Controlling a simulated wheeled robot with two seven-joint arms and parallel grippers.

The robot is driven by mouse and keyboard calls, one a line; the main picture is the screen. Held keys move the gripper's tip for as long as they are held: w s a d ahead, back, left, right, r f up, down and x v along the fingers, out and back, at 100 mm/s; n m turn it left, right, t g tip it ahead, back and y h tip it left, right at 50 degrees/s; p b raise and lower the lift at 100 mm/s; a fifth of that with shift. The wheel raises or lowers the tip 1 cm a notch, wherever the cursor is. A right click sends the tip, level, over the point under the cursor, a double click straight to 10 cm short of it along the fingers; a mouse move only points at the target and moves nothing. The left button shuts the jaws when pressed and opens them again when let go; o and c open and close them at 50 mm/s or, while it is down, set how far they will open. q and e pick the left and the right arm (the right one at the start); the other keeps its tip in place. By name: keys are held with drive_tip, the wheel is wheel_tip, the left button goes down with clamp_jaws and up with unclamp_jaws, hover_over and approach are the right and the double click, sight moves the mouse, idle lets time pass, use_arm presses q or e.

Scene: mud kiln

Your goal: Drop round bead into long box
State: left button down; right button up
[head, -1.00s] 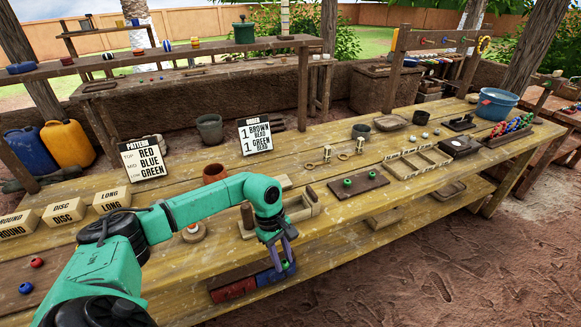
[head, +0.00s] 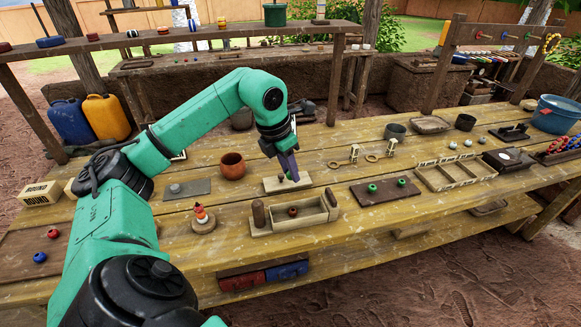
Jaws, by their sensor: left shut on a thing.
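A red round bead (head: 53,233) and a blue round bead (head: 39,257) lie on a dark board (head: 20,253) at the left. The box lettered ROUND (head: 40,193) stands at the far left. A pale edge of another box (head: 70,188) shows beside it. The box lettered LONG is not visible now; my left arm covers that area. My right gripper is out of view.
A wooden trough (head: 290,220) lies in front of the gripper. A clay pot (head: 233,166) and a stacked-ring stand (head: 203,221) are to its left. A board with two green beads (head: 385,191) and a sectioned tray (head: 452,173) are to its right.

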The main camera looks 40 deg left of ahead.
use_arm(q)
drive_tip(key=shift+w+f, duration=0.1)
drive_tip(key=shift+f, duration=0.55)
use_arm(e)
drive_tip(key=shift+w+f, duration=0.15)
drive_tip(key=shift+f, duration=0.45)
use_arm(q)
drive_tip(key=c, duration=0.6)
unclamp_jaws()
drive_tip(key=shift+o, duration=0.4)
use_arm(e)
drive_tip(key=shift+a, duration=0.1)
use_arm(q)
drive_tip(key=shift+r, duration=0.1)
drive_tip(key=p+v, duration=0.2)
drive_tip(key=v, duration=1.2)
drive_tip(key=shift+r+p, duration=0.2)
drive_tip(key=shift+p, duration=0.1)
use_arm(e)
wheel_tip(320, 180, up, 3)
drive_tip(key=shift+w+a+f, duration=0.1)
